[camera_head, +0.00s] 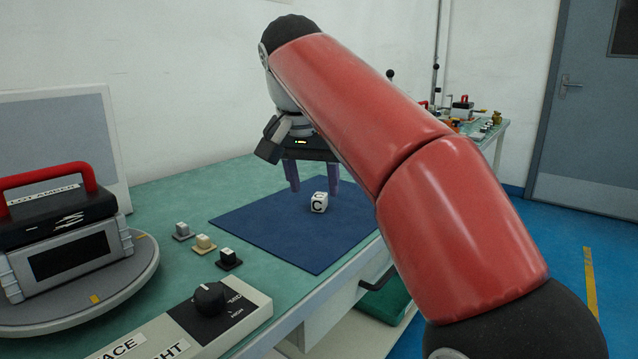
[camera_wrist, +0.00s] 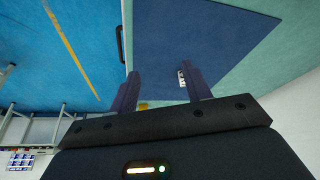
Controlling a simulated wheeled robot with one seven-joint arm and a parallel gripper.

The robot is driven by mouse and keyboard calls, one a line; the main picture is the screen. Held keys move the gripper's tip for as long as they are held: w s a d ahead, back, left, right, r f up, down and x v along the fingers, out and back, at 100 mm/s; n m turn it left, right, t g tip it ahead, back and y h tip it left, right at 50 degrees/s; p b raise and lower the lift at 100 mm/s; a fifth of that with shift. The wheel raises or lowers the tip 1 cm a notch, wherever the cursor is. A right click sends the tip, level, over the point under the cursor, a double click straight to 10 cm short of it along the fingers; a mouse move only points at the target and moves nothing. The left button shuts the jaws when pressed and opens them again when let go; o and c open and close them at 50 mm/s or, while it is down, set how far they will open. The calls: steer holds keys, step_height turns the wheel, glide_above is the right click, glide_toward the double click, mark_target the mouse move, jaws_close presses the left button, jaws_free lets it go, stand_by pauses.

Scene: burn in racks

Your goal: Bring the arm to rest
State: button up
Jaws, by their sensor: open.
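My gripper (camera_head: 313,183) is open and empty above the blue mat (camera_head: 262,231) on the green workbench. In the wrist view its two fingers (camera_wrist: 163,88) stand well apart. My red arm reaches across the head view from the lower right to the upper middle. A white lettered cube (camera_head: 319,202) rests on the mat, with a black C on one face. In the head view it shows just below the fingers. In the wrist view the cube (camera_wrist: 182,78) appears beside one finger, partly hidden; I cannot tell the gap.
A device with a red handle (camera_head: 48,180) stands on a round turntable at left. Several small switches (camera_head: 205,243) and a knob panel (camera_head: 209,300) lie near the bench front. A second bench (camera_head: 490,135) with small items stands behind. The blue floor (camera_head: 560,240) at right is clear.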

steer(key=s+d+f+n, duration=0.1)
steer(key=s+d+f, duration=0.7)
steer(key=s+f, duration=0.3)
steer(key=s+d+f+n+t+y, duration=0.1)
steer(key=s+d+f+n, duration=0.1)
steer(key=s+d+f, duration=0.6)
step_height(320, 180, down, 6)
steer(key=s, duration=0.2)
steer(key=shift+s+d, duration=0.2)
steer(key=shift+s, duration=0.15)
